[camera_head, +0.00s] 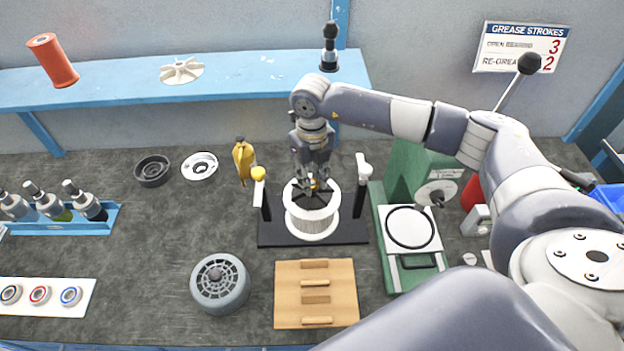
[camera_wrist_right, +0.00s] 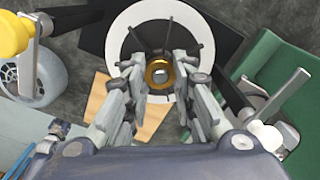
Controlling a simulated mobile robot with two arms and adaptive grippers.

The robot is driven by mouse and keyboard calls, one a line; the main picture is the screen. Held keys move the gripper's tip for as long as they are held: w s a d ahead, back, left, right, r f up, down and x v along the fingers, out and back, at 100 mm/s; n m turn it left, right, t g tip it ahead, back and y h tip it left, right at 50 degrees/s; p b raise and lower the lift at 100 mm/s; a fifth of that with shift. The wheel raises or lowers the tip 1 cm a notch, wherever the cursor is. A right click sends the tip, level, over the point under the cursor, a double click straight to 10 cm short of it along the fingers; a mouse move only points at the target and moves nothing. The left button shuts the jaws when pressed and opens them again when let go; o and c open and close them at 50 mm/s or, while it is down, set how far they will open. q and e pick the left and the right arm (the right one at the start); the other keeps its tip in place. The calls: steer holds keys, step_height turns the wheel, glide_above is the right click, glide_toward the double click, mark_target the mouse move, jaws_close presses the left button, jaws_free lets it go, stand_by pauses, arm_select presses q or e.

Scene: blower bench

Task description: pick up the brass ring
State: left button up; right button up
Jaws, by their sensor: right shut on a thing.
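The brass ring (camera_wrist_right: 159,73) shows in the right wrist view as a gold ring with a pale centre, between the fingertips of my right gripper (camera_wrist_right: 160,85). In the head view a small gold bit of the ring (camera_head: 313,183) shows at the fingertips. My right gripper (camera_head: 313,178) points down over the middle of a white, round, ribbed part (camera_head: 313,222) and is shut on the ring. The ring is at the hub of this part's dark spokes; I cannot tell whether it is lifted clear. My left gripper is not in view.
The white part stands on a black base (camera_head: 268,235) between two posts, one yellow-topped (camera_head: 259,175), one white-topped (camera_head: 363,166).

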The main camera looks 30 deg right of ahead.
steer(key=shift+r, duration=0.55)
step_height(320, 180, up, 3)
steer(key=shift+f+p, duration=0.2)
steer(key=shift+p, duration=0.7)
steer(key=s+a+r+p, duration=0.1)
steer(key=s+a+p, duration=0.1)
steer(key=s+a, duration=0.8)
steer(key=shift+s+a+r, duration=0.15)
steer(key=shift+s+a, duration=0.05)
steer(key=shift+s, duration=0.9)
steer(key=shift+r, duration=0.3)
steer(key=shift+b, duration=0.4)
